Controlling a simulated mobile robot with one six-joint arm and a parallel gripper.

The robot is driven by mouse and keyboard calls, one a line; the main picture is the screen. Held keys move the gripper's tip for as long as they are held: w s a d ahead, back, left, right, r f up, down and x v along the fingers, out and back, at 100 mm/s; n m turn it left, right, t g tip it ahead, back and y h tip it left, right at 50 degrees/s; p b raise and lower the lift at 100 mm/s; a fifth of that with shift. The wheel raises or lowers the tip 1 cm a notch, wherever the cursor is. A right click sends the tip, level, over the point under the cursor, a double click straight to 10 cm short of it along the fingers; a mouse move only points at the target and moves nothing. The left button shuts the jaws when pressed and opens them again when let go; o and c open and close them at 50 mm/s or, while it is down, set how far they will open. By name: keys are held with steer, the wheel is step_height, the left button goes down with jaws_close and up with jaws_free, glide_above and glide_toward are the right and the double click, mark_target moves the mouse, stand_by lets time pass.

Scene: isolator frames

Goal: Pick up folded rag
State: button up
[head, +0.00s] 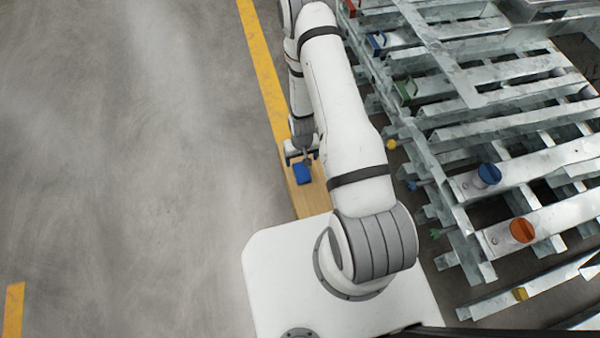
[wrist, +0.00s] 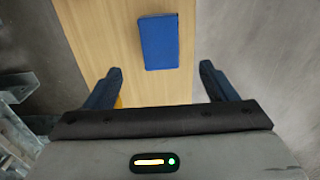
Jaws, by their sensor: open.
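The folded rag is a blue, flat rectangle (wrist: 159,42) lying on a wooden board or bench top in the wrist view. In the head view it shows as a small blue patch (head: 303,173) just below my gripper (head: 302,156). In the wrist view my gripper (wrist: 161,85) is open, with its two dark fingers apart and nothing between them. The rag lies beyond the fingertips, roughly centred between them. The gap in height between the fingers and the rag is hard to tell.
The wooden surface (head: 310,198) is narrow, with grey floor (head: 130,170) to its left. Metal frames (head: 500,120) with coloured handles, including a blue knob (head: 489,174) and an orange knob (head: 522,230), stand close on the right. A yellow floor line (head: 262,65) runs beyond the arm.

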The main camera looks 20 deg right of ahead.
mark_target(302, 171)
steer(key=f+b, duration=0.3)
steer(key=f, duration=0.5)
steer(key=shift+s+f, duration=0.1)
steer(key=shift+s, duration=0.1)
steer(key=c, duration=1.1)
step_height(302, 171, up, 10)
steer(key=p, duration=0.3)
steer(key=shift+c, duration=0.2)
